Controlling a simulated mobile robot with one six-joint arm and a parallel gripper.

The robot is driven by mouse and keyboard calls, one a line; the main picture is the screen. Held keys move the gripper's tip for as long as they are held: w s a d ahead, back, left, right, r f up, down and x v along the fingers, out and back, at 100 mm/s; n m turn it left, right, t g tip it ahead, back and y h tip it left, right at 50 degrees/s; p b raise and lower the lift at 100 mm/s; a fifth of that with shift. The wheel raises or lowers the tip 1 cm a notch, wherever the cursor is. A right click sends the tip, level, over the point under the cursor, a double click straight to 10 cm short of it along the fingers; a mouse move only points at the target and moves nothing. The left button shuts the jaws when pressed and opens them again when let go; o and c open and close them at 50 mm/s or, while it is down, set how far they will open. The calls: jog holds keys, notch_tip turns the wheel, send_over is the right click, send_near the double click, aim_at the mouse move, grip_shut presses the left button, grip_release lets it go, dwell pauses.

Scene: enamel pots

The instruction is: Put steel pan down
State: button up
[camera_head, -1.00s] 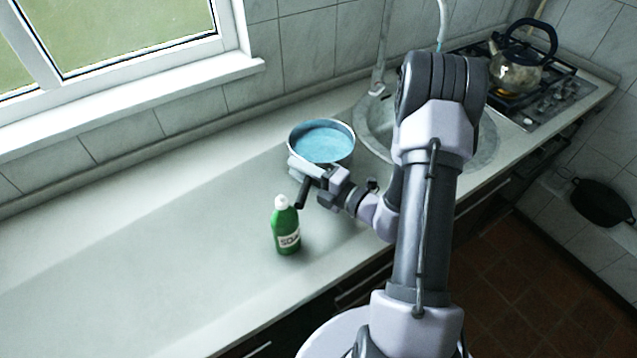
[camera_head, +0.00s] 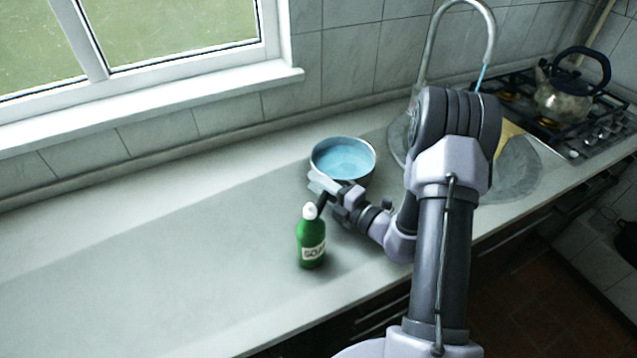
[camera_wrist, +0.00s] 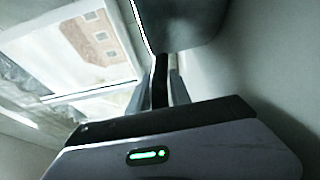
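The steel pan (camera_head: 371,170), with blue liquid in it, is upright at the counter, left of the sink. I cannot tell whether its base touches the counter. My gripper (camera_head: 327,190) is at the pan's near side, shut on its dark handle (camera_head: 322,201). In the wrist view the pan's grey side (camera_wrist: 185,22) fills the top, and the dark handle (camera_wrist: 160,82) runs between the two fingers of my gripper (camera_wrist: 162,90).
A green soap bottle (camera_head: 311,245) with a white cap stands close in front of the handle. The sink (camera_head: 515,170) and tap (camera_head: 427,50) are to the right, the hob with a kettle (camera_head: 565,95) beyond. The counter (camera_head: 150,250) to the left is clear.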

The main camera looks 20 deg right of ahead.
jog(key=o, duration=0.3)
jog(key=shift+r, duration=0.2)
jog(key=p+v, duration=0.2)
jog(key=v, duration=0.9)
jog(key=shift+s+d+r+p, duration=0.15)
jog(key=shift+s+p, duration=0.1)
jog(key=shift+p, duration=0.15)
jog(key=shift+s+d, duration=0.1)
jog(key=shift+s, duration=0.2)
